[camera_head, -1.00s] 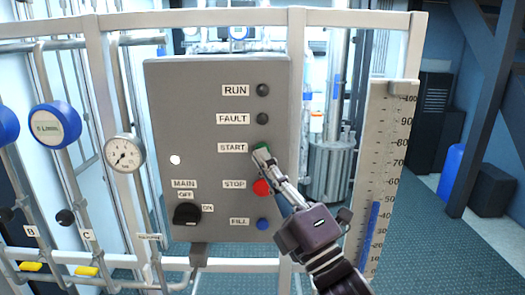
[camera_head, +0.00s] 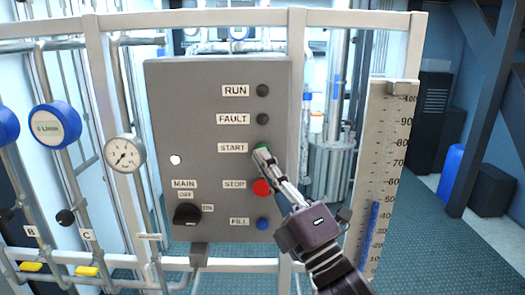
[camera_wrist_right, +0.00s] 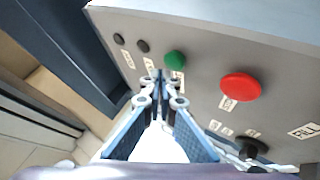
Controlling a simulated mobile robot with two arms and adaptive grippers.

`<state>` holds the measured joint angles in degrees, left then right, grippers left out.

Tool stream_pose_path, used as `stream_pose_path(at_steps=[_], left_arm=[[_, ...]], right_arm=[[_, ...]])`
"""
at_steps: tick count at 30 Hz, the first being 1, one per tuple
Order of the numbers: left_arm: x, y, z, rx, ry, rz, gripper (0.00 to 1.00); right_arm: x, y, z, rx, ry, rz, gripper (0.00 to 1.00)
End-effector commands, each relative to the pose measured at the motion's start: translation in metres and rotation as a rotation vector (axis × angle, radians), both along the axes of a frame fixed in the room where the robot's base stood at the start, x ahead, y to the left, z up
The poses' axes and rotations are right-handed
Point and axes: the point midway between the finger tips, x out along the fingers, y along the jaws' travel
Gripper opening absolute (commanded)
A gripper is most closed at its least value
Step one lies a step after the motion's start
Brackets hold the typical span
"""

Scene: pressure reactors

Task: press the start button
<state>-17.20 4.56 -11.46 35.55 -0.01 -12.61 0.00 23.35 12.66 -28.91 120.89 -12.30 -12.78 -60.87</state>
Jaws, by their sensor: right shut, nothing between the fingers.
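The green start button (camera_head: 263,148) is on the grey control panel (camera_head: 205,110), beside the START label. My right gripper (camera_head: 259,151) is shut and empty. Its fingertips overlap the lower left part of the start button in the head view, and I cannot tell there whether they touch. In the right wrist view the green start button (camera_wrist_right: 175,60) shows just beyond and to the right of the closed fingertips (camera_wrist_right: 160,78). My left gripper is not in view.
The red stop button (camera_head: 261,187) is just below the right fingers. A blue fill button (camera_head: 263,224) and a black main switch (camera_head: 187,214) are lower on the panel. The run lamp (camera_head: 262,90) and fault lamp (camera_head: 262,119) are above and look dark.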

Motion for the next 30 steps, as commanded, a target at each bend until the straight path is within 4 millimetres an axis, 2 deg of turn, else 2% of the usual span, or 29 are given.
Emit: stream_pose_path(at_steps=[30], left_arm=[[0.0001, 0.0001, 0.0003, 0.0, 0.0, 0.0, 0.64]], right_arm=[[0.0104, 0.0, 0.0002, 0.0, 0.0, 0.0, 0.0]])
